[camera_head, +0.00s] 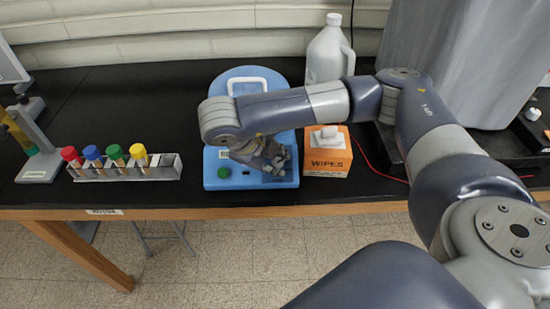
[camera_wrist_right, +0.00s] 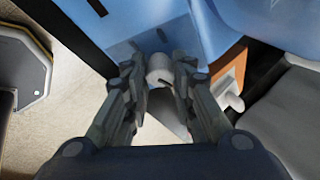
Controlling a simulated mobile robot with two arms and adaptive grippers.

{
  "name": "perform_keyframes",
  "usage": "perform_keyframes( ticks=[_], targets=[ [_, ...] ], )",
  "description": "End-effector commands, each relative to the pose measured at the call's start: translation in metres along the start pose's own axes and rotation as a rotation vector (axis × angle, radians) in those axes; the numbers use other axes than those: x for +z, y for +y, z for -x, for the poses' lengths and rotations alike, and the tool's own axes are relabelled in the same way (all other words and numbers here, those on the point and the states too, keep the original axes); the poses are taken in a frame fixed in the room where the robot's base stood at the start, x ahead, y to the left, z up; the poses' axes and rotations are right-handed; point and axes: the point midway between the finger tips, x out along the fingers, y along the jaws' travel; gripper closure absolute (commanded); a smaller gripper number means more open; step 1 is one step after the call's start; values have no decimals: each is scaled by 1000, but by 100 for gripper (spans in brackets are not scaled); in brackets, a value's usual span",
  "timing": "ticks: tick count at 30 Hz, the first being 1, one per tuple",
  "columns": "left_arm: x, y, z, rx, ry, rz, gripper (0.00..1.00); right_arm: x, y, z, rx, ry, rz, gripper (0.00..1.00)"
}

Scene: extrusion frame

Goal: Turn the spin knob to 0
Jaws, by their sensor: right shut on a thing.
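The knob's dial marking is too small to read. My left gripper is in no view.
An orange wipes box (camera_head: 327,160) stands just right of the centrifuge, with a white jug (camera_head: 326,55) behind it. A rack (camera_head: 165,170) of several colour-capped tubes stands to the left. The wooden bench edge (camera_head: 200,213) runs along the front.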

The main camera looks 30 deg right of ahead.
Motion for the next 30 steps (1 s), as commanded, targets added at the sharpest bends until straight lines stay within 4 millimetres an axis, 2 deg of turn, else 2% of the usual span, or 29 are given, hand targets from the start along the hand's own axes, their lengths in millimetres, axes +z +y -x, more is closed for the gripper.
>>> perform_keyframes(
  ticks=[9, 24, 25, 27, 30],
  targets=[
    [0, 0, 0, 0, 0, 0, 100, 0, 0, 0, -46, -2, 98, 100],
    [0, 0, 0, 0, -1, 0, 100, 0, 1, 0, -53, -2, 115, 100],
    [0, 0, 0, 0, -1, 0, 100, 0, 1, 0, -53, -2, 114, 74],
    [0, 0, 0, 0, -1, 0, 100, 0, 1, 0, -53, -2, 114, 58],
    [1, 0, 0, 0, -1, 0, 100, 0, 1, 0, -52, -1, 114, 56]
  ],
)
